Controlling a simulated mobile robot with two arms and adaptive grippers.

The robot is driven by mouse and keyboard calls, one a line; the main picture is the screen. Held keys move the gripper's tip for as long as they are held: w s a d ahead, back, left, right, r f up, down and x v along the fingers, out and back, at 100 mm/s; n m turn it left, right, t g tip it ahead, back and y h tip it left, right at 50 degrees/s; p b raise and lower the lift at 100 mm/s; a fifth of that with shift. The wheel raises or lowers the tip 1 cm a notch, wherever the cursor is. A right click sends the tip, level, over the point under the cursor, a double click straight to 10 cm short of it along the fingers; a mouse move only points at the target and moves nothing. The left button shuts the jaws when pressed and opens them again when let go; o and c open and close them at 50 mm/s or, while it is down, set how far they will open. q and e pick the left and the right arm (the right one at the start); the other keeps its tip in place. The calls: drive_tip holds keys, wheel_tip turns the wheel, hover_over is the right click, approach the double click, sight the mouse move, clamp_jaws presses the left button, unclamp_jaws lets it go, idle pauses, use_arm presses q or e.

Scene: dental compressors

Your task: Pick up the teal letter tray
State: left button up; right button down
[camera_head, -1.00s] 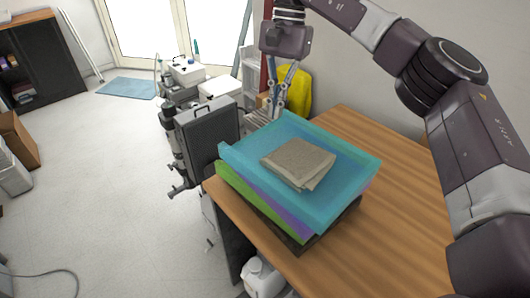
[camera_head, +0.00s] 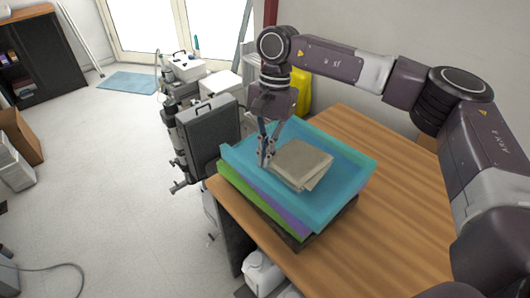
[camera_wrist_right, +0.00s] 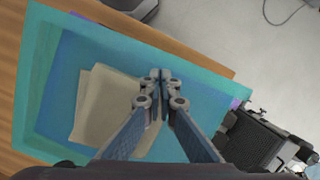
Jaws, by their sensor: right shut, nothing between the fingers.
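The teal letter tray (camera_head: 330,205) is the top one of a stack on the wooden table. A folded beige cloth (camera_head: 302,165) lies in it. My right gripper (camera_head: 264,163) points down over the left part of the tray, beside the cloth, with its fingers together and nothing between them. In the right wrist view the fingertips (camera_wrist_right: 160,74) show over the tray floor (camera_wrist_right: 70,60), at the edge of the cloth (camera_wrist_right: 105,110). I cannot tell whether the tips touch the tray. My left gripper is not in view.
Green (camera_head: 240,190) and purple (camera_head: 290,222) trays lie under the teal one. The wooden table (camera_head: 410,200) is clear to the right. A dark grey case (camera_head: 207,130) and equipment stand close at the left. A white jug (camera_head: 262,275) is below the front edge.

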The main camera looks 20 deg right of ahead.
drive_tip(key=shift+f, duration=0.1)
drive_tip(key=s+a+b, duration=0.3)
drive_tip(key=s, duration=0.1)
drive_tip(key=shift+a, duration=0.4)
